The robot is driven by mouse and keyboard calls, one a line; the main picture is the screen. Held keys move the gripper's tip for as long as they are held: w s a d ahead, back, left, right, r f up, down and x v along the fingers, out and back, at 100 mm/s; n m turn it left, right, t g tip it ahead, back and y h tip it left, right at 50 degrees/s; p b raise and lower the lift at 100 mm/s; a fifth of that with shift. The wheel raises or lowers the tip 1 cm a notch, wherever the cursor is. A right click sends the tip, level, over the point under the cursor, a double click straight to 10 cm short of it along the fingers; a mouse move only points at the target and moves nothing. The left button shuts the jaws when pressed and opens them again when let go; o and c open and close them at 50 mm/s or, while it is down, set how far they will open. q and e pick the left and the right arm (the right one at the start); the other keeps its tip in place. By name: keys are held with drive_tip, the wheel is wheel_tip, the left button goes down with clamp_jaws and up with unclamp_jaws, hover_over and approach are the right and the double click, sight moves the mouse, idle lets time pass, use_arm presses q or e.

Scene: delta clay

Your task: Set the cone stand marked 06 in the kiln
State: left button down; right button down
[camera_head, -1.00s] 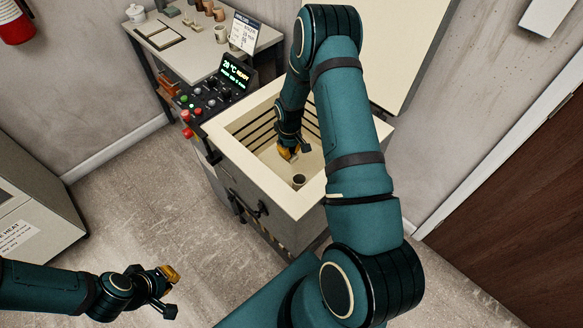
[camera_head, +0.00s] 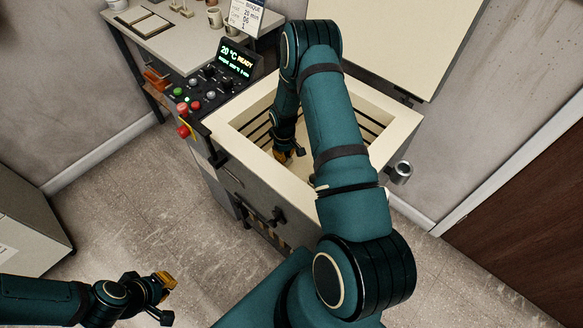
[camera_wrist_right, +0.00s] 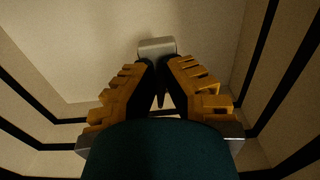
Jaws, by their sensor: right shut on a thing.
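The kiln (camera_head: 232,136) stands open, with its pale rim and slotted inner walls showing. My right gripper (camera_head: 281,156) is down inside the kiln. In the right wrist view my right gripper (camera_wrist_right: 160,85) is shut on a cone stand (camera_wrist_right: 157,46), a small grey block with a dark pointed cone between the yellow fingers. Its 06 mark does not show. The pale kiln interior fills the background there. I cannot tell if the stand touches the floor. My left gripper (camera_head: 163,288) is outside, low at the left; its opening is unclear.
The control panel (camera_head: 238,62) on the kiln's left reads 20 °C READY. A worktable (camera_head: 180,52) with cups and a card (camera_head: 246,14) stands behind. The raised lid (camera_head: 410,40) is at the back. A metal cylinder (camera_head: 401,172) sits at the kiln's right side.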

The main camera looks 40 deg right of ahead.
sight(285, 165)
drive_tip(key=shift+f+b, duration=0.65)
drive_tip(key=shift+f, duration=2.45)
drive_tip(key=shift+f, duration=0.15)
drive_tip(key=c, duration=1.1)
unclamp_jaws()
drive_tip(key=shift+c, duration=0.2)
wheel_tip(285, 165, up, 12)
drive_tip(key=p, duration=0.2)
drive_tip(key=shift+p, duration=0.35)
drive_tip(key=shift+r, duration=0.2)
